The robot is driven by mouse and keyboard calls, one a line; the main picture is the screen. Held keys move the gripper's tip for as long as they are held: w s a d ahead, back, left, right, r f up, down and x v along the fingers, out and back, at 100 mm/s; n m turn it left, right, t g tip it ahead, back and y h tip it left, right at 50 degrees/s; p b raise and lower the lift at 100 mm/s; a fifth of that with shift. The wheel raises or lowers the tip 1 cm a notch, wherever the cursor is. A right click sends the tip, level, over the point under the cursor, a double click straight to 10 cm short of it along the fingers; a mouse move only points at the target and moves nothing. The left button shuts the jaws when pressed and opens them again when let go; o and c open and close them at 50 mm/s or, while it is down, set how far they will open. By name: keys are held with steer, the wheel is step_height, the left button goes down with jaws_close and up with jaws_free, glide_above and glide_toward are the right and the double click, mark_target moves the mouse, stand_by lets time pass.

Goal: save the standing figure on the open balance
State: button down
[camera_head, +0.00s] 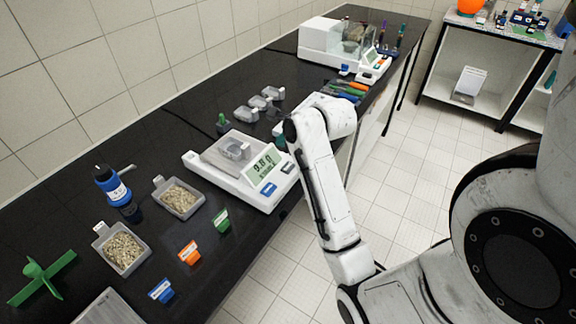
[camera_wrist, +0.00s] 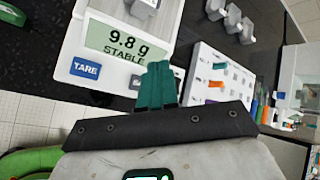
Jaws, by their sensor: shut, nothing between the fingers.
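The open balance (camera_head: 228,186) is a white scale on the black bench, and it shows large in the wrist view (camera_wrist: 72,42). Its display (camera_wrist: 125,40) reads 9.8 g with STABLE below. A grey dish (camera_head: 235,150) sits on its pan, partly seen in the wrist view (camera_wrist: 143,8). A blue TARE button (camera_wrist: 85,67) is left of the display's lower edge.
Grey boats (camera_head: 246,114) stand behind the balance. A white rack (camera_wrist: 215,75) lies right of my fingers in the wrist view. Sample trays (camera_head: 180,198), coloured tags (camera_head: 190,252) and a blue bottle (camera_head: 112,186) are left. An enclosed balance (camera_head: 320,38) stands at the far end.

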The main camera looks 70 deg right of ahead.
steer(key=shift+s+d+r+m, duration=0.25)
steer(key=shift+d+m, duration=0.2)
steer(key=shift+d, duration=0.05)
steer(key=shift+s+d+r+m, duration=0.2)
steer(key=shift+d+m, duration=0.25)
steer(key=shift+d, duration=0.05)
steer(key=shift+f, duration=0.15)
steer(key=b, duration=0.3)
glide_above(290, 169)
step_height(290, 169, down, 5)
steer(key=shift+f, duration=0.1)
steer(key=shift+f+b, duration=0.7)
steer(key=shift+b, duration=0.15)
steer(key=shift+w+f, duration=0.1)
steer(key=shift+f, duration=0.9)
steer(key=shift+f, duration=0.1)
steer(key=shift+f, duration=0.3)
